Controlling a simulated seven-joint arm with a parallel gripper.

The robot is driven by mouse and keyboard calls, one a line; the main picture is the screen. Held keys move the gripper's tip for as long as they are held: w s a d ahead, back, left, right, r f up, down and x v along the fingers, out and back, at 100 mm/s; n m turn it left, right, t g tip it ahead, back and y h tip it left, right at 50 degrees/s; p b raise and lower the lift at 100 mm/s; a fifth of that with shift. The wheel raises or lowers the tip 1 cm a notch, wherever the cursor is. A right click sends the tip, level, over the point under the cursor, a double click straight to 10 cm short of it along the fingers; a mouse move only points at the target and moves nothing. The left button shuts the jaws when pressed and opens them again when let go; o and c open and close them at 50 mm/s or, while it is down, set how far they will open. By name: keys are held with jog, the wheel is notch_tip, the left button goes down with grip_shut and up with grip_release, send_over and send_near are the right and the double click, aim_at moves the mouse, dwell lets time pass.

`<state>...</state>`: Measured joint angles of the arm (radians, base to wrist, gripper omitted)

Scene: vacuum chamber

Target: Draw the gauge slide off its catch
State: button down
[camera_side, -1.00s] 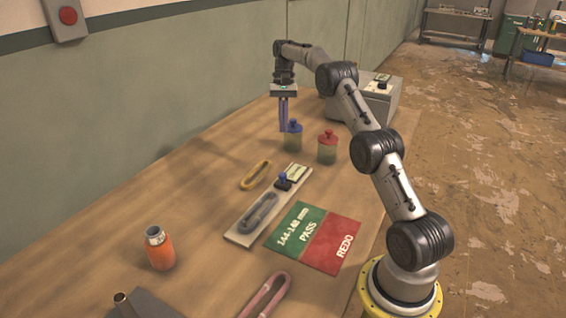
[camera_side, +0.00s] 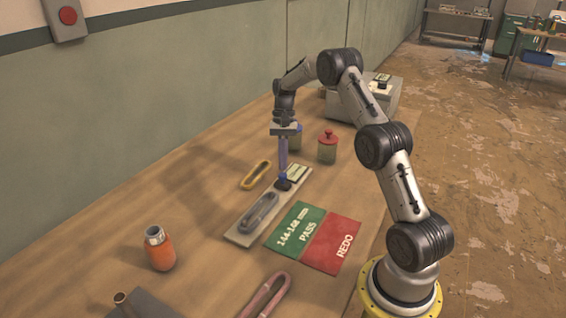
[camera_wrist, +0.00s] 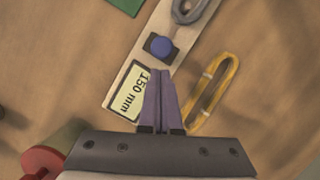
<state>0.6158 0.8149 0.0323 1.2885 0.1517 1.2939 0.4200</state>
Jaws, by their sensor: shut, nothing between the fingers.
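The gauge is a pale board (camera_side: 238,237) on the table, also in the wrist view (camera_wrist: 160,17). Its slide is a small black block with a blue knob (camera_wrist: 160,46), seen in the side view (camera_side: 284,180) under my fingers. A display (camera_wrist: 133,92) beside the slide reads 150 mm. A grey loop (camera_side: 258,212) lies on the board, on the slide's other side from the display. My gripper (camera_side: 283,171) points down with its fingers shut and empty, its tips (camera_wrist: 160,72) close to the knob. I cannot tell if they touch it. The catch cannot be made out.
A yellow loop (camera_side: 256,175) lies beside the board. Red-lidded (camera_side: 328,150) and blue-lidded (camera_side: 295,141) jars stand behind. A green PASS mat (camera_side: 292,238) and red REDO mat (camera_side: 326,255) lie right of the board. An orange bottle (camera_side: 161,252) stands front left.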

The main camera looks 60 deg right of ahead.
jog(key=shift+s+a, duration=0.15)
jog(key=shift+a, duration=0.15)
